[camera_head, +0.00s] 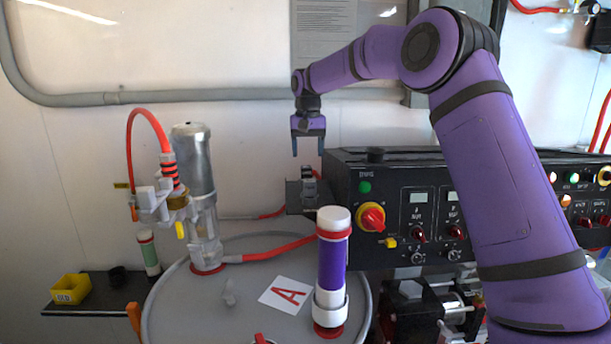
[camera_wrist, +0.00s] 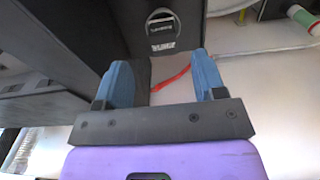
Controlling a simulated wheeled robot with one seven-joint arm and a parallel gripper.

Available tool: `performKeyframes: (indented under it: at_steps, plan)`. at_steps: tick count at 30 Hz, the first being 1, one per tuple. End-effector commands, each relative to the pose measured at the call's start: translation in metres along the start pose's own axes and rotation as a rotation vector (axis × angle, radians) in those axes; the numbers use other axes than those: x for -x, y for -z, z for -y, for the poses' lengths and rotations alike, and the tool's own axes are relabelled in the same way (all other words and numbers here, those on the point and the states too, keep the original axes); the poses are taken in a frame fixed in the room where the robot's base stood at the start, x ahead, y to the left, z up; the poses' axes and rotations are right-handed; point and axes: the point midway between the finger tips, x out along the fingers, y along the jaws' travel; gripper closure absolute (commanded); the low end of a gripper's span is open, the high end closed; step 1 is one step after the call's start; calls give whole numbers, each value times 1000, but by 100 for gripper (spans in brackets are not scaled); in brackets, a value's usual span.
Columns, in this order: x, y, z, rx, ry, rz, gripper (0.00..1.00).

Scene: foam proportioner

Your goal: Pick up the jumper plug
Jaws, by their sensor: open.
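My gripper (camera_head: 308,153) hangs in the air with its fingers pointing down, open and empty. Below it, a small dark plug-like piece (camera_head: 308,174) stands at a grey bracket box (camera_head: 300,196) on the left side of the black control panel. I cannot tell for sure whether this piece is the jumper plug. A gap separates it from the fingertips. In the wrist view my blue fingers (camera_wrist: 163,72) are spread apart. A red cable (camera_wrist: 170,80) shows between them, and a labelled oval fitting (camera_wrist: 162,32) on a dark surface lies beyond them.
The black control panel (camera_head: 385,190) with knobs stands right of the bracket. A purple-banded cylinder (camera_head: 333,265) and a clear-and-metal column (camera_head: 195,170) stand on the round grey lid (camera_head: 200,310). A grey pipe (camera_head: 200,96) runs along the wall behind. A yellow bin (camera_head: 70,290) sits at left.

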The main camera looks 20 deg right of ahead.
Motion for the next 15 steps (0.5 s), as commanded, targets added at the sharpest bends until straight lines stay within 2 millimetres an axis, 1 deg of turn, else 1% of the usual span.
performKeyframes:
  at_steps: [1, 3, 11, 15]
  plan:
    - [-7, 0, 0, 0, -1, 3, 36]
    - [-14, 0, 0, 0, 0, 2, 36]
    - [-28, 1, 1, 0, 0, 2, 36]
    - [-44, 4, 2, 0, -1, 2, 36]
